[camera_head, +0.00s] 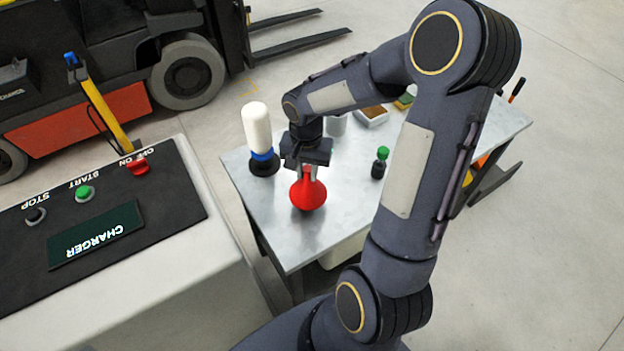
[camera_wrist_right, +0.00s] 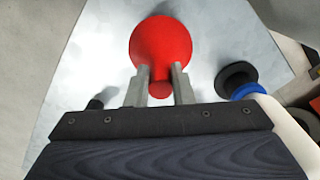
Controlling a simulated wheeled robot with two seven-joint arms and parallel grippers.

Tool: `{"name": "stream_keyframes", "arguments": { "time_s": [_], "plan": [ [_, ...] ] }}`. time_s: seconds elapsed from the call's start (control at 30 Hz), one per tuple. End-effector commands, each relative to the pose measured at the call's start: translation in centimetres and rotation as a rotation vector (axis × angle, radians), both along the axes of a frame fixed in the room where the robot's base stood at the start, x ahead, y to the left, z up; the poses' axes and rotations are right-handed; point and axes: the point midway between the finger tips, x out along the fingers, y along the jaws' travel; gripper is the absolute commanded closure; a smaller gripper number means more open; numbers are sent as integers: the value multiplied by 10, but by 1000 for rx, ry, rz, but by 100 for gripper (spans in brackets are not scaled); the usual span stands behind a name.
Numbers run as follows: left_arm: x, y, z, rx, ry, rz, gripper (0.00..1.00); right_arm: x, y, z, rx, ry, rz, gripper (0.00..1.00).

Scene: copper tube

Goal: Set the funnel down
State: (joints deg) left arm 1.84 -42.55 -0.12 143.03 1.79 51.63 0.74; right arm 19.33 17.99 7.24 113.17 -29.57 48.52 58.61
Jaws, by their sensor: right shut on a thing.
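The red funnel (camera_head: 308,193) is over the front part of the metal table (camera_head: 262,213), wide end down and narrow neck up. My right gripper (camera_head: 308,172) is above it and shut on its neck. In the right wrist view the funnel (camera_wrist_right: 161,45) shows beyond the two fingers (camera_wrist_right: 161,85), which close on either side of the neck. I cannot tell whether the funnel's rim touches the tabletop. My left gripper is not in view.
A white bottle with a blue collar (camera_head: 257,128) stands on a black base left of the funnel. A small green-capped bottle (camera_head: 380,162) stands to the right. The charger console (camera_head: 100,215) is at left.

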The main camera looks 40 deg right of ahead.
Motion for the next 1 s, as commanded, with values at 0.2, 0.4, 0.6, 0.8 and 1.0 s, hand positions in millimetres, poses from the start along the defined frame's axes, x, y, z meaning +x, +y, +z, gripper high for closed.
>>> {"name": "stream_keyframes", "arguments": {
  "time_s": [0.2,0.4,0.6,0.8,1.0],
  "plan": [
    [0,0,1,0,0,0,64,-10,-8,-19,1,3,-1,100],
    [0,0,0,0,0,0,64,-9,-7,-43,0,0,2,100],
    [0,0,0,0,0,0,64,-8,-7,-43,-1,-2,1,100],
    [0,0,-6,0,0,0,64,-8,-7,-48,-1,-2,0,100],
    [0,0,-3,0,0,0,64,-8,-7,-46,0,-1,0,57]
  ]
}}
